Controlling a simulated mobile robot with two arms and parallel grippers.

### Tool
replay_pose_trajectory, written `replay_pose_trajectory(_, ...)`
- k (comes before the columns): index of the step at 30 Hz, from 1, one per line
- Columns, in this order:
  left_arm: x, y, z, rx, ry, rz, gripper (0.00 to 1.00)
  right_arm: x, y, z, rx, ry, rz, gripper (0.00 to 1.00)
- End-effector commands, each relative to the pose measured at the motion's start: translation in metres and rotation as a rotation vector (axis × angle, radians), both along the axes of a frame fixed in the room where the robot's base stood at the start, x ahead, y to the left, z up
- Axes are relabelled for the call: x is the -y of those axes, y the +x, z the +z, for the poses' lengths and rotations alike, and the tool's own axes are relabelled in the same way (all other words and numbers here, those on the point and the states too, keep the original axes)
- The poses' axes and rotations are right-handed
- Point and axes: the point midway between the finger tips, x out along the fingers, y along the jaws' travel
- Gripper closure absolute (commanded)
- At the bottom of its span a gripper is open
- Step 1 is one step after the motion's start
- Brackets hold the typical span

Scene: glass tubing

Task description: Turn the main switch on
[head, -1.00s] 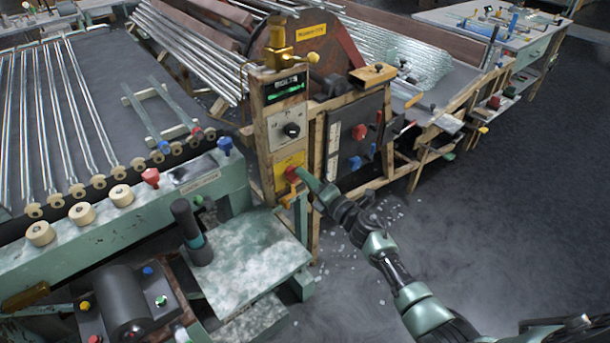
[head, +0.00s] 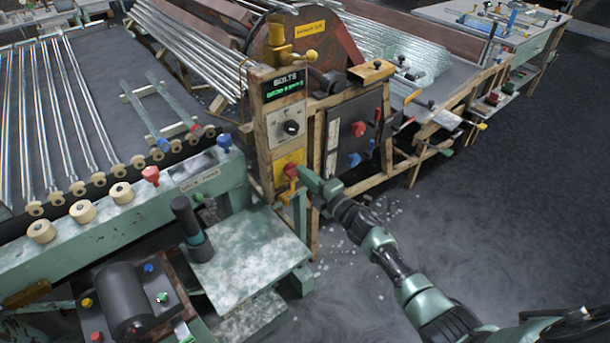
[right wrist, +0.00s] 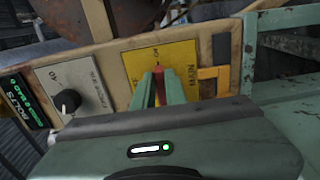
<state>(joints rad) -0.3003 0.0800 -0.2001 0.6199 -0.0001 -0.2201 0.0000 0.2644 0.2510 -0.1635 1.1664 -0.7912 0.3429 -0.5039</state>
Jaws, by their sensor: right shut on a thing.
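The main switch is a red handle (head: 290,170) on a yellow plate (head: 283,160) low on the wooden control post. In the right wrist view the red handle (right wrist: 159,86) stands between the two green fingers of my right gripper (right wrist: 160,90), which is shut on it. The yellow plate (right wrist: 181,60) shows behind it with dark lettering, partly hidden by the fingers. In the head view my right gripper (head: 299,173) reaches the handle from the lower right. My left gripper is not in view.
Above the switch are a black knob (head: 291,127) and a lit display (head: 285,85) with green text. A green bench (head: 260,240) stands at left of my arm. A dark panel (head: 352,130) with red and blue knobs is to the right. The floor at right is open.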

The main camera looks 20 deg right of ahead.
Motion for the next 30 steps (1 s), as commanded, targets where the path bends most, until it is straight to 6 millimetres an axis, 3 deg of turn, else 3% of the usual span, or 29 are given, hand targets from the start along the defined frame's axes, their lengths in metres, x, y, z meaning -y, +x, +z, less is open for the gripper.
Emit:
replay_pose_trajectory(6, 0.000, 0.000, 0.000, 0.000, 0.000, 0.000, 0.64, 0.002, 0.000, 0.000, -0.002, 0.003, -0.004, 1.00)
replay_pose_trajectory(7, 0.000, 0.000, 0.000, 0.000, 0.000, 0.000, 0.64, 0.002, 0.000, 0.000, -0.002, 0.003, -0.004, 0.82)
replay_pose_trajectory(9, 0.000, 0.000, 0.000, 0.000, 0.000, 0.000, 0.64, 0.002, 0.000, 0.000, -0.002, 0.003, -0.003, 0.65)
replay_pose_trajectory(20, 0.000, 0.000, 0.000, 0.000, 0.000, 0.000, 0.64, 0.002, -0.003, -0.001, -0.001, 0.001, -0.001, 0.65)
replay_pose_trajectory(30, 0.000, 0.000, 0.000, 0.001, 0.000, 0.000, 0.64, 0.020, -0.054, -0.002, -0.003, -0.001, -0.001, 0.65)
